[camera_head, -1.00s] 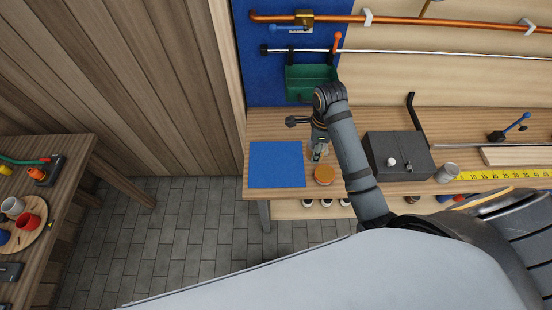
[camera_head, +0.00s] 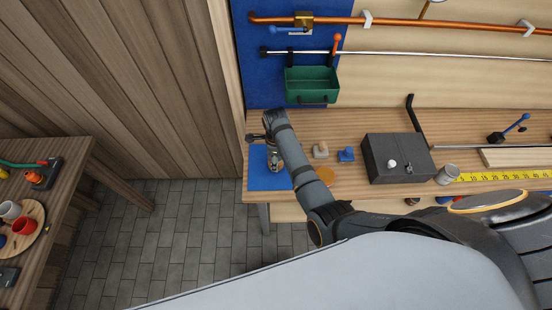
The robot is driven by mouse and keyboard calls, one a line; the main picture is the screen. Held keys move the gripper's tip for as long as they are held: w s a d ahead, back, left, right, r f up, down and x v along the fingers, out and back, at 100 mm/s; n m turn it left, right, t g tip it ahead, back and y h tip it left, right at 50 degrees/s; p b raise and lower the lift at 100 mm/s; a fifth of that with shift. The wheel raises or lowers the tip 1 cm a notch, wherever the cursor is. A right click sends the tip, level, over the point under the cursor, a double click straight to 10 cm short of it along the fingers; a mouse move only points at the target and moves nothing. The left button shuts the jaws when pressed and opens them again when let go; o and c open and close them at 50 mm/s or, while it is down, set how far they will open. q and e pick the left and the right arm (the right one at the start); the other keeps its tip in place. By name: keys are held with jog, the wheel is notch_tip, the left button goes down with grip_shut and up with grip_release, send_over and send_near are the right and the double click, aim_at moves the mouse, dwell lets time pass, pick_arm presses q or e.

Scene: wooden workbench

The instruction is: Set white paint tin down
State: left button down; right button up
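My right gripper (camera_head: 272,158) hangs over the blue mat (camera_head: 262,183) on the workbench, pointing down, and its arm comes in from the lower right. Its fingers are small and partly hidden by my wrist, so I cannot tell whether they hold anything. No white paint tin shows clearly in them. A pale grey-white cylinder (camera_head: 447,174) stands on the workbench beside the yellow tape. A white cup-like vessel (camera_head: 9,210) stands on the side table at the left; I cannot tell whether either is the paint tin. My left gripper is out of view.
An orange round thing (camera_head: 325,175) stands right of the mat, close to my arm in the picture. Behind it are a beige block (camera_head: 321,150) and a blue block (camera_head: 346,154). A dark metal box (camera_head: 385,170) stands further right. A green bin (camera_head: 312,84) hangs above.

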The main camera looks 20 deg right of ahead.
jog(key=shift+f, duration=0.2)
jog(key=o, duration=1.3)
jog(key=shift+o, duration=0.2)
notch_tip(320, 180, up, 11)
jog(key=p, duration=1.1)
jog(key=shift+f, duration=0.2)
jog(key=shift+r+b, duration=0.4)
jog(key=shift+r, duration=0.45)
